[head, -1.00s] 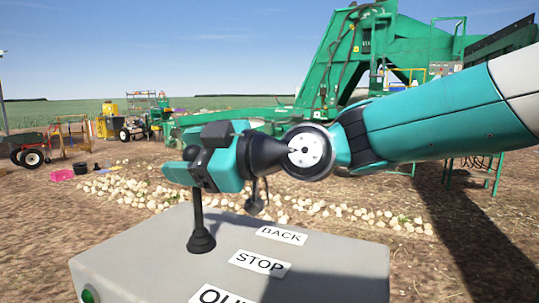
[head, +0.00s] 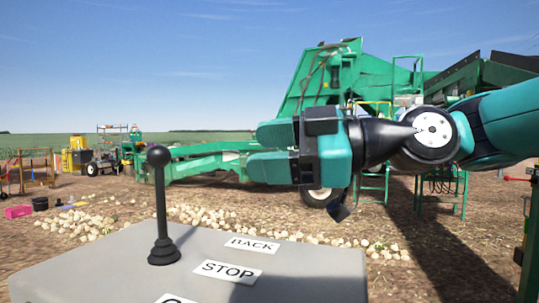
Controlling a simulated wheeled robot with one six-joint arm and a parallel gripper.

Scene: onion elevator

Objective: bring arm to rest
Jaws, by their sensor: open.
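My gripper (head: 262,150) is at the centre of the head view, pointing left, with my arm coming in from the right edge. Its two teal fingers lie one above the other with nothing seen between them. It hangs in the air above and right of a black lever (head: 160,205) with a round knob, clear of it. The lever stands upright on a grey control box (head: 110,262).
A large green elevator machine (head: 335,85) stands behind my gripper. Onions (head: 85,225) lie on the soil beyond the box. A pink container (head: 18,211) and a black bucket (head: 40,203) are at the left. Open air surrounds the lever's left side.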

